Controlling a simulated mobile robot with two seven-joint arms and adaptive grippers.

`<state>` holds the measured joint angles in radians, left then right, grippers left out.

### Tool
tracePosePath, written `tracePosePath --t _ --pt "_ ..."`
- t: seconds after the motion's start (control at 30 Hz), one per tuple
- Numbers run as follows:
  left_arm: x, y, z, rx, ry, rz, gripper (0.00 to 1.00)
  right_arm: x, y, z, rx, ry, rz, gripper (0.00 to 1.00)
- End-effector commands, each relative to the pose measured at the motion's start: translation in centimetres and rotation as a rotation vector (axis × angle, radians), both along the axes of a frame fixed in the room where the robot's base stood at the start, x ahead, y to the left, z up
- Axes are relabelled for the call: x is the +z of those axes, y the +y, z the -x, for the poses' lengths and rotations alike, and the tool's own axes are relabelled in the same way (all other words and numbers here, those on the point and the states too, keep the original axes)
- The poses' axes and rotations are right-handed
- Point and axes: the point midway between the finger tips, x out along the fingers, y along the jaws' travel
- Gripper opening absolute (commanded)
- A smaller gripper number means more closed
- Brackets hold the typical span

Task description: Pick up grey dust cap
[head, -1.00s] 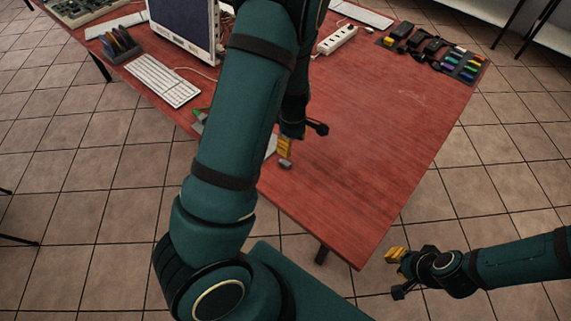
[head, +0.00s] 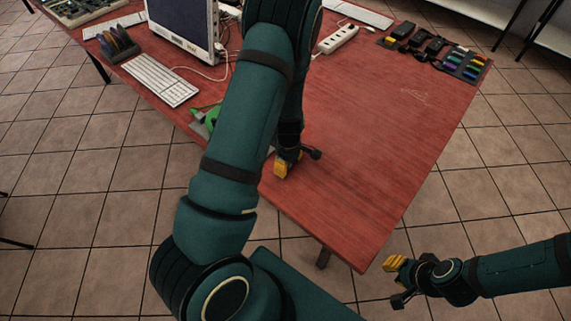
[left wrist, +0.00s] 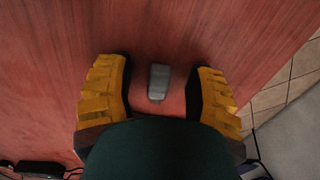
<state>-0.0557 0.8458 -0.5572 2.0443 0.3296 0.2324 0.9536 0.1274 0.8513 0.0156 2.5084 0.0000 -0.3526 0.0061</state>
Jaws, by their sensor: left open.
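The grey dust cap (left wrist: 158,83) lies on the red table between the two open yellow fingers of my left gripper (left wrist: 160,90) in the left wrist view. Neither finger appears to touch it. In the head view my left gripper (head: 284,168) is low over the table near its front edge, and the cap is hidden there. My right gripper (head: 396,280) is off the table at the lower right, over the floor, with nothing seen in it; its opening is unclear.
The red table (head: 375,150) is bare to the right of my left gripper. A white keyboard (head: 162,80), a monitor (head: 182,25) and a green object (head: 208,117) are to the left. A power strip (head: 338,39) and a dark mat with coloured pieces (head: 462,65) are at the back.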

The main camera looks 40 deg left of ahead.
Motion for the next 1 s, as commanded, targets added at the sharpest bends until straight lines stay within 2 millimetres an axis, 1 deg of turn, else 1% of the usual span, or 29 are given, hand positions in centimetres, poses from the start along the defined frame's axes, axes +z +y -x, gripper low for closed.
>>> tracePosePath --t 0.13,0.17,0.2,0.27,0.3,0.63,0.73,0.87,1.0 --pt "0.1 0.0 0.0 0.0 -0.001 0.0 0.54 0.1 0.0 0.0 0.0 0.0 0.0 0.23" --pt "0.1 0.0 0.0 0.0 -0.001 0.0 0.49 0.1 0.0 0.0 0.0 0.0 0.0 0.23" --pt "0.1 0.0 0.0 0.0 -0.001 0.0 0.36 0.1 0.0 0.0 0.0 0.0 0.0 0.23" --pt "0.1 0.0 0.0 0.0 -0.001 0.0 0.15 0.1 0.0 0.0 0.0 0.0 0.0 0.23" --pt "0.1 0.0 0.0 0.0 -0.001 0.0 0.03 0.1 0.0 0.0 0.0 0.0 0.0 0.23" --pt "0.1 0.0 0.0 -0.001 -0.001 0.0 0.03 0.1 0.0 0.0 0.0 0.0 0.0 0.23" --pt "0.7 0.0 -0.1 -0.002 -0.002 0.0 0.03 0.2 0.0 0.0 -0.001 -0.001 0.0 0.23" --pt "2.7 0.0 -0.1 -0.002 -0.004 -0.001 0.03 0.9 0.0 -0.2 -0.004 -0.004 0.001 0.23" --pt "5.6 -0.1 -0.1 -0.004 -0.004 0.0 0.03 1.7 -0.1 -0.4 -0.008 -0.01 0.002 0.23"
